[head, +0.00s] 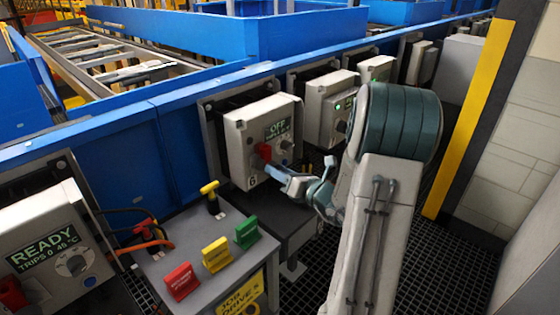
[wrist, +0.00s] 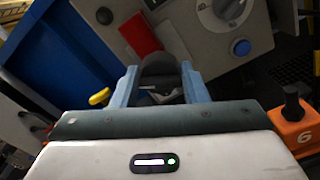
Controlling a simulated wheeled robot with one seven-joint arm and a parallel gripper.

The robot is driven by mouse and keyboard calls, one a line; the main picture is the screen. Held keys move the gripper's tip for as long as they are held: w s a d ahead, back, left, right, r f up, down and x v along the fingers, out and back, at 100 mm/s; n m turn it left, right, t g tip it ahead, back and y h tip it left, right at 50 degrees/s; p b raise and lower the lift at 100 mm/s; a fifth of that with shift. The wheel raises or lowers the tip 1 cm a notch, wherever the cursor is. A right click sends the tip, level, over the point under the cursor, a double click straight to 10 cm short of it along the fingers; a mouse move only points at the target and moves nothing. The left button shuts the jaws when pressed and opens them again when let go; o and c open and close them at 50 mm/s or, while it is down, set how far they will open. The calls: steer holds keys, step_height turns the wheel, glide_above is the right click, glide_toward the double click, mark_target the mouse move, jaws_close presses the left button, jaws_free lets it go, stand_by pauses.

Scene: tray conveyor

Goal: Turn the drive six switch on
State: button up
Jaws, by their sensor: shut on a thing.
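The drive six switch box (head: 234,140) is a pale box marked 6 on the blue conveyor side. Its display (head: 279,129) reads OFF, with a smaller line I cannot read surely. A red switch part (head: 263,152) is on its front, beside a dial (head: 286,144). The red part (wrist: 142,34), the dial (wrist: 222,14) and a blue button (wrist: 240,47) show in the wrist view. My gripper (head: 283,182) is at the box front, just below the red part. In the wrist view its blue fingers (wrist: 158,85) are shut on a dark handle (wrist: 160,68); its join to the switch is unclear.
A grey console (head: 232,224) below holds red (head: 180,281), yellow (head: 216,254) and green (head: 246,232) tags, and a yellow handle (head: 210,188). Another box (head: 44,244) reads READY at left. A box with a green light (head: 327,108) stands close right.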

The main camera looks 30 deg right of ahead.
steer(key=m+p, duration=0.3)
steer(key=p, duration=0.2)
steer(key=m+p, duration=0.4)
steer(key=shift+d+r+p, duration=0.1)
steer(key=shift+r+p, duration=0.1)
steer(key=shift+p, duration=0.2)
steer(key=shift+f+m+p, duration=0.2)
steer(key=shift+m+p, duration=1.1)
steer(key=shift+p, duration=0.1)
steer(key=shift+f+m+p, duration=0.15)
steer(key=shift+m+p, duration=1.15)
steer(key=shift+p, duration=0.1)
steer(key=shift+f, duration=0.1)
steer(key=o, duration=1)
steer(key=shift+c, duration=0.2)
steer(key=b+v, duration=0.1)
steer(key=v, duration=1.2)
steer(key=shift+s+d, duration=0.15)
steer(key=shift+s, duration=0.2)
